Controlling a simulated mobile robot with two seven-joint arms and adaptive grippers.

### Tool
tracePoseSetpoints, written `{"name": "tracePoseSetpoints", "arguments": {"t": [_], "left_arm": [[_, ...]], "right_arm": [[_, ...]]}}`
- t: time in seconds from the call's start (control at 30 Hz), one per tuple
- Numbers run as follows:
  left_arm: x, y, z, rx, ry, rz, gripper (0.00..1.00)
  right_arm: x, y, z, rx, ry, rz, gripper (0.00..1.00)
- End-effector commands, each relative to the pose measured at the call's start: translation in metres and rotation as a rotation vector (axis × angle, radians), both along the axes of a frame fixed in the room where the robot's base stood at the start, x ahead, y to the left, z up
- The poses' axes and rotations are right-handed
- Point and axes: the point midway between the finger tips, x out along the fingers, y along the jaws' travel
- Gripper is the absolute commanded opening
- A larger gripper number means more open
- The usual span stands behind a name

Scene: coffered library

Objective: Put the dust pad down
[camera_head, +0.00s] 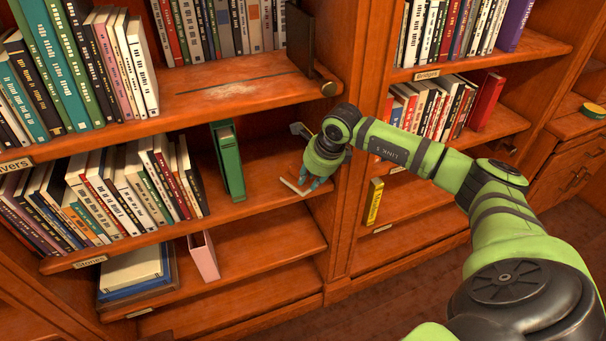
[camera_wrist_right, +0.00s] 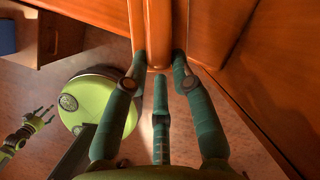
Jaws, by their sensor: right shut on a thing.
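My right gripper (camera_head: 307,183) is at the right end of the middle shelf (camera_head: 265,180), close to the upright. Its teal fingers are shut on a thin pale thing (camera_head: 294,187), which looks like the dust pad; the fingers partly hide it. It is low, near the shelf's front edge; I cannot tell whether it touches the board. In the wrist view the right fingers (camera_wrist_right: 160,70) are close together with brown wood beyond or between them, and the pad is not clear. My left gripper (camera_wrist_right: 44,116) shows small at the left of the wrist view, its fingers apart and empty.
A green book (camera_head: 228,160) stands left of the gripper, with bare shelf between. The wooden upright (camera_head: 352,70) is close on the right. A pale dusty patch (camera_head: 235,88) lies on the shelf above. A yellow book (camera_head: 374,200) stands past the upright.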

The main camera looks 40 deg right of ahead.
Motion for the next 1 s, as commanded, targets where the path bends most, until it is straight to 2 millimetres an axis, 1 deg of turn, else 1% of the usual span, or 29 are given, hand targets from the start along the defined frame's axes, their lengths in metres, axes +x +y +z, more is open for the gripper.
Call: {"name": "tracePoseSetpoints", "arguments": {"t": [0.03,0.17,0.2,0.3,0.57,0.67,0.7,0.73,0.77,1.0], "left_arm": [[0.000,0.000,0.004,0.000,0.000,0.000,0.76],[0.000,0.000,0.008,0.000,0.001,0.000,0.76],[-0.001,0.000,0.010,0.000,0.001,-0.001,0.76],[-0.001,0.001,0.011,0.000,0.001,-0.001,0.76],[-0.003,0.001,0.010,0.002,0.005,-0.001,0.76],[-0.004,0.002,0.006,0.003,0.007,-0.001,0.76],[-0.004,0.002,0.006,0.003,0.007,-0.001,0.76],[-0.004,0.002,0.007,0.002,0.007,0.000,0.76],[-0.004,0.002,0.007,0.003,0.008,0.000,0.76],[-0.004,0.002,0.007,0.004,0.007,0.000,0.76]], "right_arm": [[0.009,0.003,0.003,0.005,-0.005,-0.002,0.00],[0.028,0.007,0.003,0.004,-0.003,-0.001,0.00],[0.026,0.005,-0.005,0.002,0.004,0.000,0.00],[0.025,0.005,-0.013,0.001,0.001,0.000,0.00],[0.026,0.005,-0.015,0.000,-0.002,0.000,0.00],[0.025,0.004,-0.019,0.000,-0.002,0.000,0.00],[0.025,0.005,-0.019,0.000,-0.002,0.000,0.29],[0.025,0.005,-0.018,0.001,-0.002,-0.001,0.41],[0.025,0.005,-0.018,0.001,-0.002,-0.001,0.49],[0.025,0.004,-0.018,0.001,-0.001,-0.001,0.49]]}}
